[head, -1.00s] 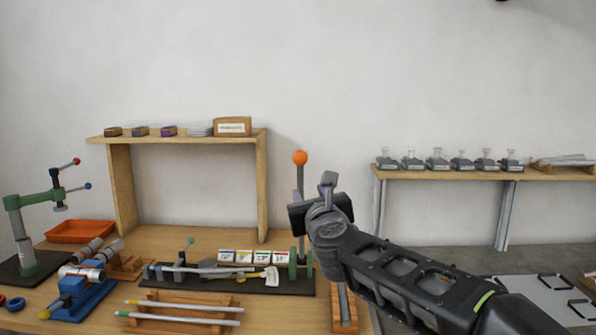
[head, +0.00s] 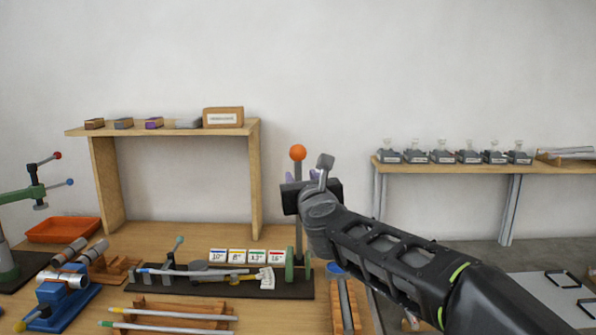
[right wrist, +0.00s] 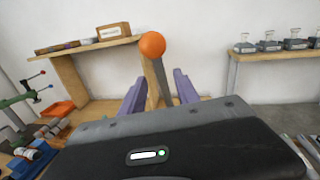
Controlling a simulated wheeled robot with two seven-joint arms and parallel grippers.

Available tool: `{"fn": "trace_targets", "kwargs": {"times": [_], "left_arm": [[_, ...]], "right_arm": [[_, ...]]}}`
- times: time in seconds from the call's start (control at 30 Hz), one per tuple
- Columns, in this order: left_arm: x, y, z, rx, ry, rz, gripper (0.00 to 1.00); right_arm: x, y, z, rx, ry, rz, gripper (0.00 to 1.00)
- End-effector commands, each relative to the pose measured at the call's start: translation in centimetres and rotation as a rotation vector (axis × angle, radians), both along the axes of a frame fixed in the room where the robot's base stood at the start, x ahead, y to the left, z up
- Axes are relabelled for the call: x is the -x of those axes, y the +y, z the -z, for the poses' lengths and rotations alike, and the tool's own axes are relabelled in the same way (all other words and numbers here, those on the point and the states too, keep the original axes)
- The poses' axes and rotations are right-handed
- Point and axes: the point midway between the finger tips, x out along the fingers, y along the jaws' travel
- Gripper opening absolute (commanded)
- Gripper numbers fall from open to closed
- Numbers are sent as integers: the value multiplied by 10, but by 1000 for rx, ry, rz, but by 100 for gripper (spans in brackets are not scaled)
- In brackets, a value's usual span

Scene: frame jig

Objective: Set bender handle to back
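The bender handle is an upright grey lever with an orange ball (head: 298,152) on top, at the right end of the dark bender base (head: 205,284). In the right wrist view the ball (right wrist: 152,45) shows above and between my finger lines, and the lever's rod runs down from it. My right gripper (head: 302,176) is at the lever's upper part, just below the ball. Its two purple fingers (right wrist: 160,92) are spread, one on each side of the rod. I cannot tell whether either finger touches it. My left gripper is not in view.
Label cards (head: 237,256) and a rod rack (head: 180,310) are left and in front. An orange tray (head: 65,230) and a blue vise (head: 65,300) are far left. A side table (head: 440,168) stands right.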

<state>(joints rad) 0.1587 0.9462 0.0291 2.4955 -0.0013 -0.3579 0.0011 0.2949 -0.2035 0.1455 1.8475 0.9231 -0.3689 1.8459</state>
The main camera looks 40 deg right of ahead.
Motion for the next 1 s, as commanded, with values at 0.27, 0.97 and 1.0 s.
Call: {"fn": "trace_targets", "kwargs": {"times": [0.27,0.97,1.0], "left_arm": [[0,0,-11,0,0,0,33],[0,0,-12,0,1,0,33],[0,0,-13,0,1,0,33]], "right_arm": [[-39,-20,-1,0,2,1,38],[-52,-27,0,0,0,0,17],[-52,-27,0,0,0,0,14]]}}
